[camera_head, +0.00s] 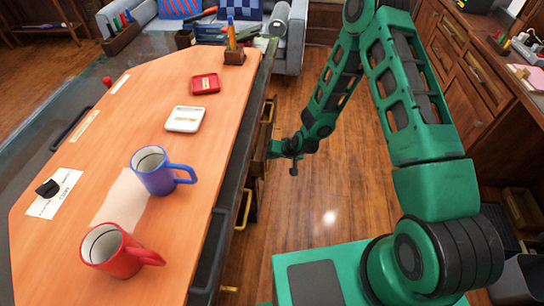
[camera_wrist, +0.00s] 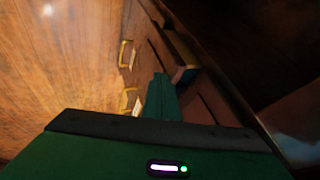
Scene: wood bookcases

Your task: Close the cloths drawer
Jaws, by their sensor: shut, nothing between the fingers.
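In the head view, a wooden drawer (camera_head: 258,157) sticks out from the side of the desk beside my gripper (camera_head: 280,149). In the wrist view, a narrow opening beyond my gripper (camera_wrist: 162,80) shows folded teal and pinkish cloth-like items (camera_wrist: 184,74), partly hidden. My green fingers are together and hold nothing. They are close to the drawer fronts, but I cannot tell whether they touch one. My own arm and the desk edge hide part of the drawer.
The desk top (camera_head: 160,95) carries a blue mug (camera_head: 153,174), a red mug (camera_head: 110,255) and small trays. Brass handles (camera_head: 243,210) jut from the desk's side. A wooden cabinet (camera_head: 470,80) stands on the right. The floor (camera_head: 335,190) between them is clear.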

